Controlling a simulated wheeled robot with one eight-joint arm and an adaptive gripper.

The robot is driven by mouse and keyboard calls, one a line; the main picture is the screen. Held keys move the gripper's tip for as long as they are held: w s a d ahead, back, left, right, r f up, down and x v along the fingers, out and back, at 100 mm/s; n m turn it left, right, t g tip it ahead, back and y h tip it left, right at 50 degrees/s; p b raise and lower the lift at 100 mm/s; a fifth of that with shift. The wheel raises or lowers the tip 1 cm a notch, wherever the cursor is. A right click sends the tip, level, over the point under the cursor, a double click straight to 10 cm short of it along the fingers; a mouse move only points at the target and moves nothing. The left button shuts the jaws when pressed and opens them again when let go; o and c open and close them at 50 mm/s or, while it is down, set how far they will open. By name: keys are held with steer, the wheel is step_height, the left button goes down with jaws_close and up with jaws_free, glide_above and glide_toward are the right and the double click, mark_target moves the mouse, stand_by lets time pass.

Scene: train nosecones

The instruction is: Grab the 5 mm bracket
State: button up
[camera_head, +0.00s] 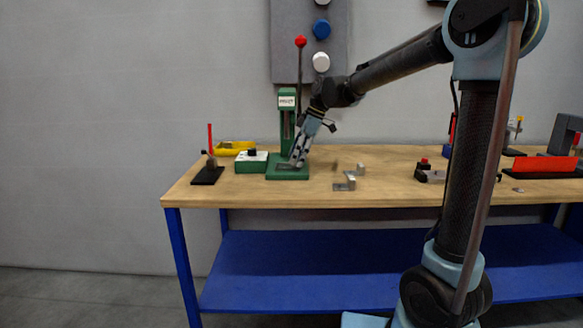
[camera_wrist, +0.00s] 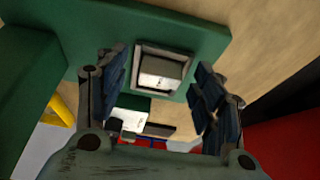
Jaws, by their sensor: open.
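My gripper (camera_head: 297,162) reaches down at the green press (camera_head: 288,174), with its fingertips close above the base. In the wrist view my gripper (camera_wrist: 163,90) is open, its two dark fingers apart. Between them, a pale metal piece (camera_wrist: 160,68) sits in a square grey-rimmed recess in the green base (camera_wrist: 205,38); nothing is gripped. Two small metal brackets, one nearer (camera_head: 344,184) and one farther (camera_head: 360,170), stand on the table right of the press. No thickness marking is readable, so I cannot tell which piece is the 5 mm bracket.
The press has an upright lever with a red knob (camera_head: 301,41). Left of it are a green-and-white box (camera_head: 252,162), a yellow item (camera_head: 236,148) and a black stand with a red rod (camera_head: 209,168). A red-topped clamp (camera_head: 430,172) stands to the right. The wooden table's (camera_head: 260,192) front strip is clear.

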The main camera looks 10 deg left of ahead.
steer(key=shift+c, duration=0.6)
steer(key=c, duration=1.1)
steer(key=shift+r, duration=0.1)
